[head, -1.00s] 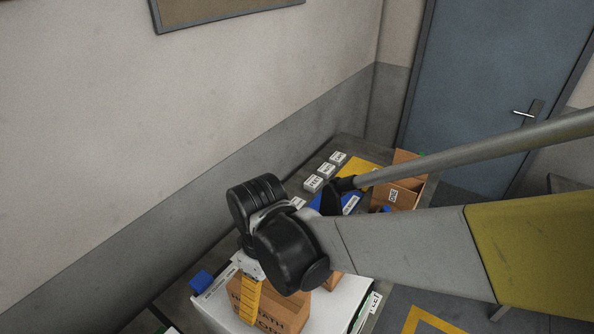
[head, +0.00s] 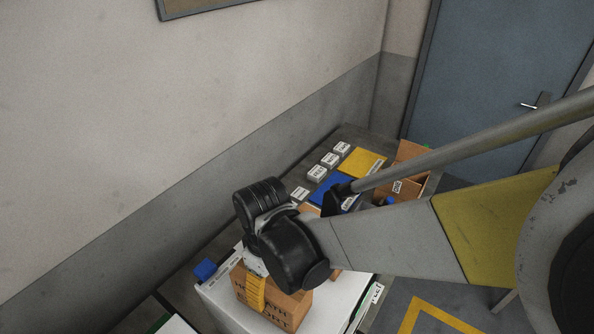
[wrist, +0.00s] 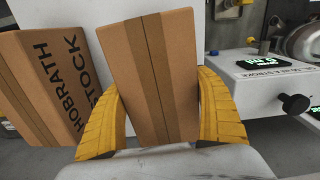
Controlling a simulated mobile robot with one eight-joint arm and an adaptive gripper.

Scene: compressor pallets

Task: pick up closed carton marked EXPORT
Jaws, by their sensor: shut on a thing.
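My gripper (wrist: 160,125) has its yellow ribbed fingers closed on both sides of a closed brown carton (wrist: 152,75), which has a tape strip along its middle. In the head view the same carton (head: 290,310) is below my wrist, over a white surface (head: 222,298). A yellow finger covers part of its printed face, so I cannot read the marking fully. I cannot tell whether it is clear of the surface. A second closed carton (wrist: 45,85), printed HOBRATH STOCK, is on the left in the wrist view.
A blue block (head: 204,269) is beside the white surface. Farther back are small labelled boxes (head: 329,160), a yellow panel (head: 362,162), a blue panel (head: 326,189) and an open carton (head: 411,180). A white unit with a black knob (wrist: 295,104) is at right in the wrist view.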

